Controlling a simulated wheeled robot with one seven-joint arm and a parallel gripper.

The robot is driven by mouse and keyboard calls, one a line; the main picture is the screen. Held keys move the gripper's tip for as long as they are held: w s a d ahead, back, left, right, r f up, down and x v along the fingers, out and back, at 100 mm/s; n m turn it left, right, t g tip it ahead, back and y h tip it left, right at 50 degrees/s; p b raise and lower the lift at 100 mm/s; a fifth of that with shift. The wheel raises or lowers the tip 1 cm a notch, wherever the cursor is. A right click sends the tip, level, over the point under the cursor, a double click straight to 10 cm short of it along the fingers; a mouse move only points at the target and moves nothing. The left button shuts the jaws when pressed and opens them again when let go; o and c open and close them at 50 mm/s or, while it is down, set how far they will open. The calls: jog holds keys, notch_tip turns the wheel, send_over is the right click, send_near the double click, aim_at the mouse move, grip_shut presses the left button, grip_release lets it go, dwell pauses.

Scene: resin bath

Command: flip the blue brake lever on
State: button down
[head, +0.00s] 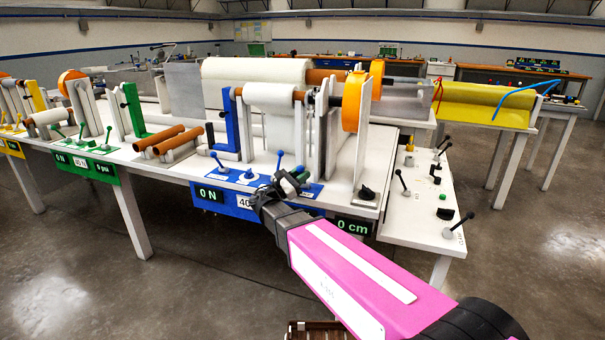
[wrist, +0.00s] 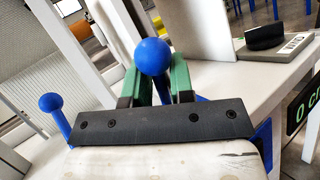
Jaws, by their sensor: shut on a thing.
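My gripper (wrist: 156,84) has its two green fingers closed around a blue ball-topped lever (wrist: 153,57), with the ball showing just above and between the fingertips. In the head view my gripper (head: 293,183) is at the front edge of the white bench, over the blue-panelled station. The held lever's stem is mostly hidden by the fingers. A second blue lever (wrist: 51,103) stands to the left in the wrist view, apart from my gripper. In the head view another blue lever (head: 217,160) stands farther left. I cannot read which lever is marked as the brake.
A white roll (head: 270,97) and an orange wheel (head: 352,100) stand behind the levers. A black knob (head: 366,192) sits to the right of my gripper. A side panel with black levers (head: 402,182) is farther right.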

jog(key=shift+s+r, duration=0.1)
jog(key=shift+s, duration=0.1)
jog(key=c, duration=1.2)
grip_release()
jog(key=shift+a, duration=0.1)
jog(key=shift+s+a+f, duration=0.2)
jog(key=shift+a+f, duration=0.05)
jog(key=shift+a, duration=0.15)
jog(key=v, duration=0.9)
jog(key=shift+s+a+f, duration=0.15)
jog(key=shift+a+f, duration=0.05)
jog(key=shift+a, duration=0.1)
